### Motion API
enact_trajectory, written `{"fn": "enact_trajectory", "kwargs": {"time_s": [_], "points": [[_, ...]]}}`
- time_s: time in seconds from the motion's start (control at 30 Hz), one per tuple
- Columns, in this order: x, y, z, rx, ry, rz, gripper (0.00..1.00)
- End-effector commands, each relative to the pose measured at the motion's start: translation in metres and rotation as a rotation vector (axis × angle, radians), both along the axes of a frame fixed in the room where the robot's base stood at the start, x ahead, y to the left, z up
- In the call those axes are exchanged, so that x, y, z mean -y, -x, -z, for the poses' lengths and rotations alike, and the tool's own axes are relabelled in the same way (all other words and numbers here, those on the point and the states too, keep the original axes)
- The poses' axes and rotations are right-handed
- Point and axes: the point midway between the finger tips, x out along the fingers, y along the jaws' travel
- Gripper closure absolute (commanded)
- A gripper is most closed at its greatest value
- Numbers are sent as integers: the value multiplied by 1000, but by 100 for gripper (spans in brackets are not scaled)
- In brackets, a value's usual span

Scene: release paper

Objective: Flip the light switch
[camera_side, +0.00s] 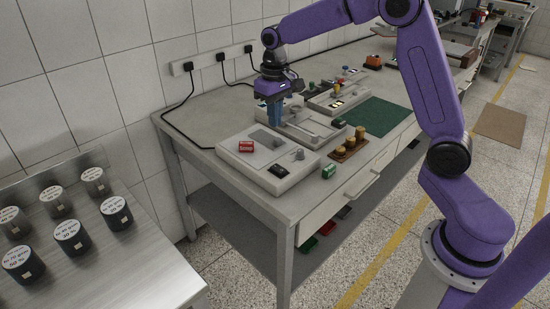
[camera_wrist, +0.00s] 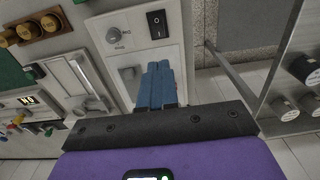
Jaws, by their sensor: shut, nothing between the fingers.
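The light switch appears to be the black rocker switch (camera_side: 278,171) on the front corner of a light grey panel box (camera_side: 240,168). It also shows in the wrist view (camera_wrist: 157,24), upper middle, with white marks on it. My gripper (camera_side: 275,125) points down over the back part of the box area, apart from the rocker. Its blue fingers (camera_wrist: 158,66) are shut together and hold nothing. In the wrist view the rocker lies beyond the fingertips, with a gap between them. The fingers hide part of the panel.
The box also bears a round knob (camera_side: 298,154), a grey plate (camera_side: 265,138) and a red part (camera_side: 245,147). Behind it stand other device boxes (camera_side: 315,126). A green mat (camera_side: 372,116) and a wooden block with brass weights (camera_side: 348,150) lie to the right. A small green block (camera_side: 328,171) sits near the edge.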

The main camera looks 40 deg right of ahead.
Motion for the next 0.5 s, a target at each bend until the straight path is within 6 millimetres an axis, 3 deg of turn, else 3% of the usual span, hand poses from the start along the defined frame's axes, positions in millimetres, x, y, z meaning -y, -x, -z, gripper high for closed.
{"fn": "enact_trajectory", "kwargs": {"time_s": [0.5], "points": [[1, 1, 88, -6, 1, 0, 100]]}}
